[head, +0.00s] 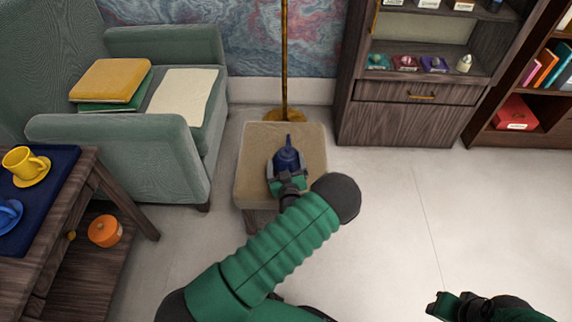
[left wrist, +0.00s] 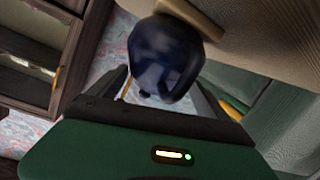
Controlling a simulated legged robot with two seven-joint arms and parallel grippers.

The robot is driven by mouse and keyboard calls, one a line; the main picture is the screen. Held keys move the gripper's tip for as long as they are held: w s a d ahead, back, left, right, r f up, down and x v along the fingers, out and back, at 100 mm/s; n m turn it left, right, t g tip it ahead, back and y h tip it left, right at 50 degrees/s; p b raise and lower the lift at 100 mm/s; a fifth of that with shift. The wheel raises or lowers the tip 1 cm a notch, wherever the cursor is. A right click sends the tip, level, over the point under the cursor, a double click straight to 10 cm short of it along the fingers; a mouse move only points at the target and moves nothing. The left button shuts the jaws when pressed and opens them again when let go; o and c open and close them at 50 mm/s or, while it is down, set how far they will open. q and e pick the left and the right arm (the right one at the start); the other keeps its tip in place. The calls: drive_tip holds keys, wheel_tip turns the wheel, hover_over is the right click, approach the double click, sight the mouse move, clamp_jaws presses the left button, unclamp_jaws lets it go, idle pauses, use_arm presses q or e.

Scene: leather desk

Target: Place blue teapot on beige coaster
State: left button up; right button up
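The dark blue teapot (head: 287,160) is upright over the tan stool, between the fingers of my left gripper (head: 287,170). In the left wrist view the teapot (left wrist: 163,58) fills the space between the fingertips (left wrist: 165,80). Its sides line up with both tips, and firm contact is not clear. The beige coaster (left wrist: 198,18) shows there as a tan edge against the teapot's base; whether the teapot rests on it is not clear. In the head view the coaster is not distinguishable. My right gripper (head: 447,305) is low at the right, away from the stool, holding nothing visible.
The tan stool (head: 300,135) stands before a brass pole (head: 284,60). A green armchair (head: 165,150) is left of it, a dark cabinet (head: 405,120) right. A wooden table (head: 75,200) with yellow cup (head: 22,162) is far left. Floor at right is clear.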

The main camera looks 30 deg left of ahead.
use_arm(q)
drive_tip(key=shift+o, duration=1.1)
drive_tip(key=shift+d+f, duration=0.15)
drive_tip(key=shift+d, duration=0.15)
drive_tip(key=shift+s+d+r, duration=0.15)
drive_tip(key=shift+s+r, duration=0.05)
drive_tip(key=shift+s, duration=0.15)
drive_tip(key=p+v, duration=0.4)
drive_tip(key=v, duration=0.7)
drive_tip(key=d+r+m+g+h, duration=0.3)
drive_tip(key=d+r+g+h, duration=0.15)
drive_tip(key=d+h, duration=0.4)
drive_tip(key=s+r+m+g+h, duration=0.1)
drive_tip(key=s+r+m+g, duration=0.4)
drive_tip(key=s, duration=0.9)
wheel_tip(320, 180, up, 4)
drive_tip(key=m, duration=0.2)
drive_tip(key=shift+s+d+m+g, duration=0.35)
drive_tip(key=shift+d+m, duration=0.05)
use_arm(e)
drive_tip(key=r, duration=0.3)
drive_tip(key=shift+d+r, duration=0.2)
drive_tip(key=shift+r, duration=0.15)
